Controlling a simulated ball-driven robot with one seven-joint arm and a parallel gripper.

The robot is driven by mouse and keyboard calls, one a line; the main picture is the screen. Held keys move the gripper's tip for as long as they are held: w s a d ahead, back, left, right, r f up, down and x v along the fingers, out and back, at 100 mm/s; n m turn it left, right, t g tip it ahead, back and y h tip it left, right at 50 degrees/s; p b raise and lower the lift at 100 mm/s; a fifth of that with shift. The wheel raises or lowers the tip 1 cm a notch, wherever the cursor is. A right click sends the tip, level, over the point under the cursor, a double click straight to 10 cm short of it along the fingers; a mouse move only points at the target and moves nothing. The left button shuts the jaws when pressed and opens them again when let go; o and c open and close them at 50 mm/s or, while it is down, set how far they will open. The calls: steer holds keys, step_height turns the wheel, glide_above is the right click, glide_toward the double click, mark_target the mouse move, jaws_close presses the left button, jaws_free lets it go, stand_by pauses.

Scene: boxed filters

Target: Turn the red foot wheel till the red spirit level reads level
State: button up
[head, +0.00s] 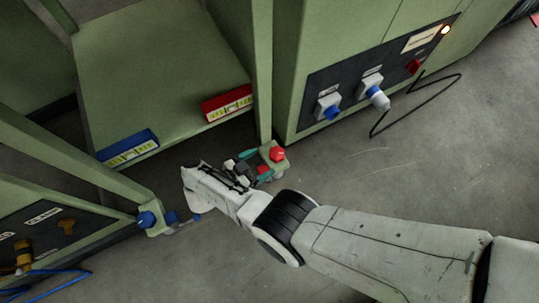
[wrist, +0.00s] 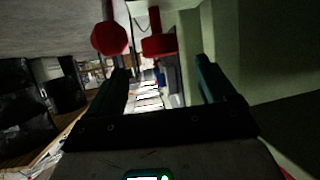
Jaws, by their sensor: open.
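The red spirit level (head: 228,103) lies on the front edge of a green shelf in the head view. Its bubble is too small to read. A red knob (head: 277,154) sits on the foot bracket at the post below it, with a smaller red part (head: 263,170) lower down. My gripper (head: 259,163) is open beside this foot, its teal fingers reaching towards it. I cannot tell which is the foot wheel; neither looks gripped.
A blue spirit level (head: 128,148) lies on the shelf's left end, with a blue foot wheel (head: 147,219) below. A green cabinet (head: 285,75) with plugs (head: 377,97) stands right of the post. A black cable (head: 400,116) lies on the floor. Bare floor (head: 430,165) is free at right.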

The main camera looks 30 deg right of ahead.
steer(key=v, duration=0.2)
steer(key=shift+a, duration=0.3)
stand_by(0.4)
